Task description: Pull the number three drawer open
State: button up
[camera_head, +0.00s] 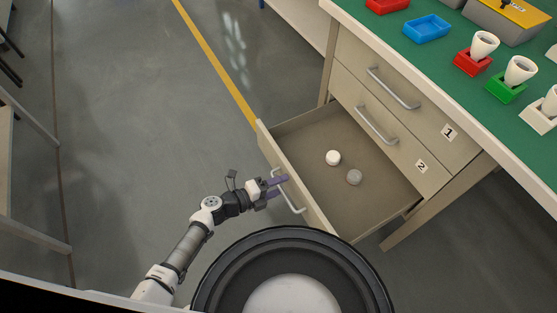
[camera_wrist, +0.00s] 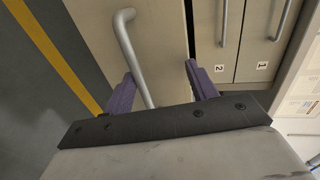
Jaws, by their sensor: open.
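The lowest drawer (camera_head: 330,195), below the ones labelled 1 and 2, stands pulled well out of the bench. Its own number label does not show. In the wrist view the purple fingers (camera_wrist: 161,82) are spread. The silver handle (camera_wrist: 128,40) runs down between them, nearer the left finger; I cannot tell whether they touch.
Drawer 1 (camera_head: 405,108) and drawer 2 (camera_head: 390,140) are shut. The grey floor (camera_head: 130,110) left of the drawer is open, with a yellow line (camera_head: 215,60).

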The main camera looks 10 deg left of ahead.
jog(key=o, duration=0.9)
jog(key=r, duration=0.6)
jog(key=shift+w+d+p, duration=0.1)
jog(key=shift+w+p, duration=0.1)
jog(key=shift+p, duration=0.2)
jog(key=shift+o, duration=0.2)
notch_tip(320, 180, up, 11)
jog(key=p, duration=0.2)
jog(key=shift+r, duration=0.35)
jog(key=c, duration=0.3)
jog(key=shift+s+d+r, duration=0.1)
jog(key=shift+s+r, duration=0.1)
jog(key=shift+r, duration=0.3)
jog(key=c, duration=0.8)
jog(key=shift+f, duration=0.5)
jog(key=shift+w+f, duration=0.1)
jog(key=shift+w, duration=0.05)
